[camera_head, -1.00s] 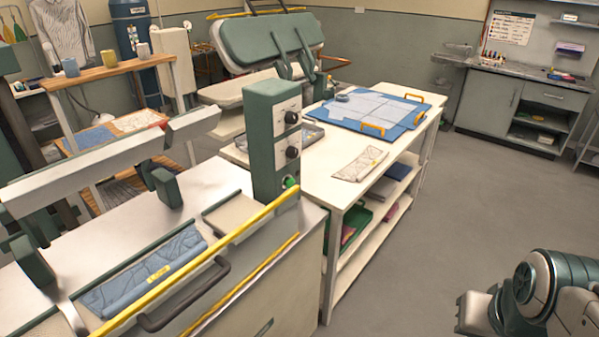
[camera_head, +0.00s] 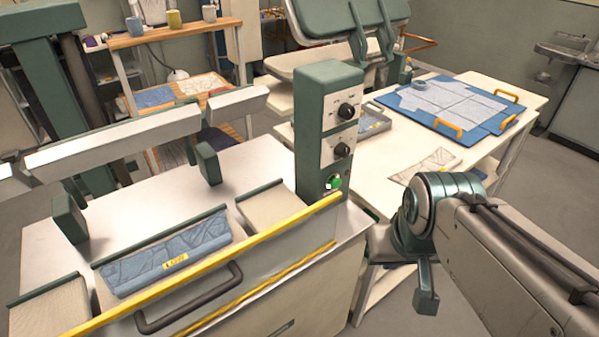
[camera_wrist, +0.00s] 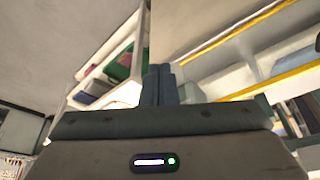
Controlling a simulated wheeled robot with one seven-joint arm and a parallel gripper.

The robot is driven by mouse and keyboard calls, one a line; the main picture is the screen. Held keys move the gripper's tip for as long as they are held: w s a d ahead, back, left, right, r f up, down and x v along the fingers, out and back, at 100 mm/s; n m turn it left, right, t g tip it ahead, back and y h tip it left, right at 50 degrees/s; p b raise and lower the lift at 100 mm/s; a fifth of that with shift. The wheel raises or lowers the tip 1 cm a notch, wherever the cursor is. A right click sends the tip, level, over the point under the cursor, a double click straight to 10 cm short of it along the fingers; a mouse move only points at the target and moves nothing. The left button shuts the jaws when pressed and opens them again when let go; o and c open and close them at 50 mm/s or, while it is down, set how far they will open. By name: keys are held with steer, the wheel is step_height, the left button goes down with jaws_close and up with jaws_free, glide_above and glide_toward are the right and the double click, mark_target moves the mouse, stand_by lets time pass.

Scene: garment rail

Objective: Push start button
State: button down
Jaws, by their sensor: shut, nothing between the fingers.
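The green start button (camera_head: 333,182) is low on the front of the upright green control box (camera_head: 328,130), below two black knobs. It stands clear, with nothing covering it. My arm's wrist end is to the right of the box and lower, apart from the button, in the head view. In the wrist view the two dark fingers of my gripper (camera_wrist: 158,84) are together and empty. I cannot make out the button in the wrist view.
The press bench with a yellow front rail (camera_head: 240,255) and a dark handle (camera_head: 190,300) lies left of my arm. A folded blue garment (camera_head: 165,255) lies on it. A white table (camera_head: 470,150) with a blue board (camera_head: 440,118) stands behind my arm.

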steer(key=shift+w+a, duration=0.2)
steer(key=shift+w, duration=0.15)
steer(key=shift+s, duration=0.1)
steer(key=w+a+f+m+t+y+b, duration=0.1)
steer(key=w+a+f+m+y+b, duration=0.1)
steer(key=w+f+m+y, duration=0.3)
steer(key=w+a+f+m+t+b, duration=0.15)
steer(key=w+m, duration=0.25)
steer(key=w, duration=0.4)
steer(key=w+d+f+m+t+b, duration=0.1)
steer(key=w+d+f+m, duration=0.2)
steer(key=w+m, duration=0.2)
steer(key=w+d+f+m+t+h+b, duration=0.1)
steer(key=w+d+f+m, duration=0.2)
steer(key=w+m, duration=0.1)
steer(key=shift+w+d+f+m, duration=0.2)
steer(key=shift+w+f+m, duration=0.15)
steer(key=shift+w, duration=0.2)
